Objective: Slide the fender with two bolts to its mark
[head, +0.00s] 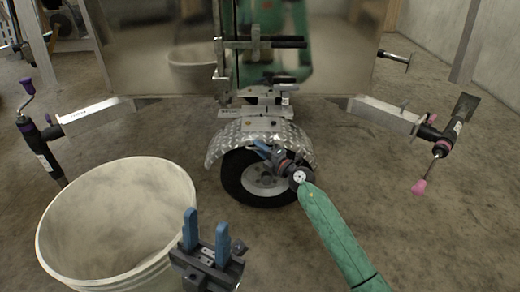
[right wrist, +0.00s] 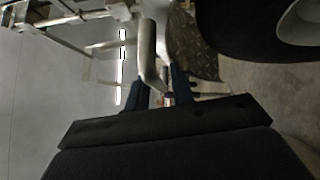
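The fender (head: 240,132) is a curved silver diamond-plate guard over the black wheel (head: 263,181) in the head view. Its patterned plate also shows in the right wrist view (right wrist: 198,47). Grey bracket plates (head: 262,123) sit on top of it; I cannot make out the two bolts or the mark. My right gripper (head: 262,148) is at the fender's front edge, fingers apart. In the right wrist view a rounded grey edge (right wrist: 150,60) reaches between its blue fingers (right wrist: 158,92); contact is unclear. My left gripper (head: 206,230) is open and empty, beside the bucket.
A large white bucket (head: 60,235) stands at the front left. Jacks with pink and purple handles (head: 440,140) are on the trailer's side beams (head: 385,117). A shiny trailer panel (head: 150,50) stands behind the fender. The floor at the right is clear.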

